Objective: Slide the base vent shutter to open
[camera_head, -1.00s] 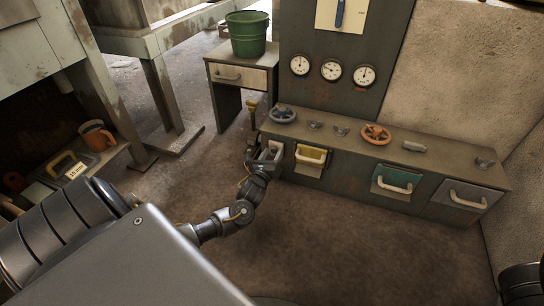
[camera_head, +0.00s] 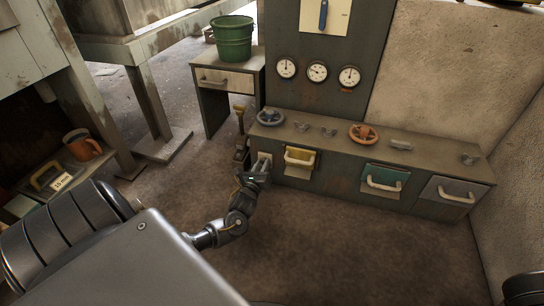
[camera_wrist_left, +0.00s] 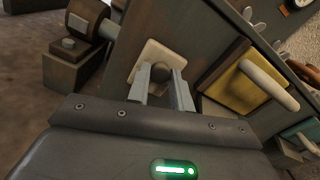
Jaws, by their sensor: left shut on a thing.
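The low grey-green console (camera_head: 330,190) stands against the back. At its left front is a small cream plate (camera_head: 265,158) with a dark round knob; I take it for the base vent shutter. In the left wrist view the cream plate (camera_wrist_left: 150,52) sits tilted and its knob (camera_wrist_left: 161,73) lies between my fingers. My left gripper (camera_head: 259,170) is at this plate, shut on the knob; its fingers also show in the left wrist view (camera_wrist_left: 161,88). The fingers and palm hide part of the plate. My right gripper is out of view.
A yellow flap with a handle (camera_head: 300,158) is just right of the plate, then a green one (camera_head: 384,180) and a grey one (camera_head: 452,193). A lever post (camera_head: 240,135) stands close on the left. The floor in front is clear.

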